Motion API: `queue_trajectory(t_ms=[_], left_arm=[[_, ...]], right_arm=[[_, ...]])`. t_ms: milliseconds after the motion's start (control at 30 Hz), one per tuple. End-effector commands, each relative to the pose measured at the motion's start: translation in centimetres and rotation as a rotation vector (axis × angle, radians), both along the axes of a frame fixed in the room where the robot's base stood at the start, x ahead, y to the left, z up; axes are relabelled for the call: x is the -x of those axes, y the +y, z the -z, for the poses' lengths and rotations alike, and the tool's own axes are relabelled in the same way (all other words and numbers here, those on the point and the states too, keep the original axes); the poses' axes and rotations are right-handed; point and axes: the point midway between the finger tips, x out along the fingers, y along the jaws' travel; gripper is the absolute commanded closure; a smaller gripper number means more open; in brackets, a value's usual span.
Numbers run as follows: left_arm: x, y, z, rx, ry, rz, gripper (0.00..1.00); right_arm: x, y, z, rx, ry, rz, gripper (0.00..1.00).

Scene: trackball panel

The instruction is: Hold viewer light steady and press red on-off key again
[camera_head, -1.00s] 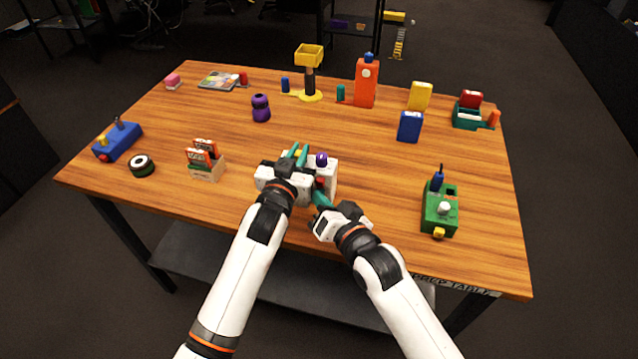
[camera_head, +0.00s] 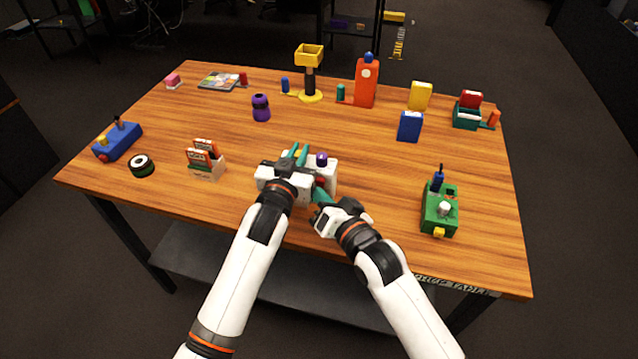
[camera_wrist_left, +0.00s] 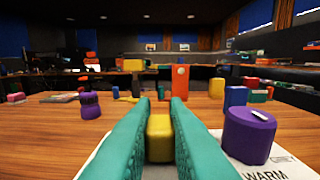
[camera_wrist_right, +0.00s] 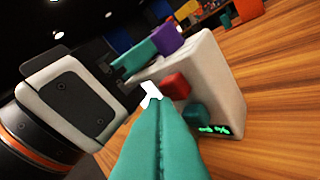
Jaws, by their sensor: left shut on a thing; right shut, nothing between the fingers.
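The viewer light is a white box (camera_head: 330,168) near the table's front edge, with a purple knob (camera_head: 322,159) on top. In the left wrist view the purple knob (camera_wrist_left: 250,132) stands beside printed "WARM". My left gripper (camera_head: 297,152) is shut on a yellow block (camera_wrist_left: 159,138) on top of the box. In the right wrist view the box (camera_wrist_right: 218,75) has a red key (camera_wrist_right: 176,86), a teal key (camera_wrist_right: 196,116) and small glowing green marks (camera_wrist_right: 213,129). My right gripper (camera_wrist_right: 155,97) is shut and empty, its tips close to the red key; I cannot tell if they touch.
A card holder (camera_head: 206,168) stands left of the box, and a green device (camera_head: 440,210) stands to the right. A purple object (camera_head: 261,107), a yellow stand (camera_head: 310,95) and an orange bottle (camera_head: 366,85) are further back. Bare wood lies right of the box.

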Motion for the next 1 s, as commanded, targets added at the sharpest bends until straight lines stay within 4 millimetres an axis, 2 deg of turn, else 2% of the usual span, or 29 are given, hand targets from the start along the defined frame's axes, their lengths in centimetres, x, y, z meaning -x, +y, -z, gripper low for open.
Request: queue_trajectory(t_ms=[1000], left_arm=[[0.0, 0.0, 0.02, 0.0, 0.0, 0.0, 1.0]], right_arm=[[-0.9, -0.31, 0.0, 0.002, -0.001, 0.001, 1.0]])
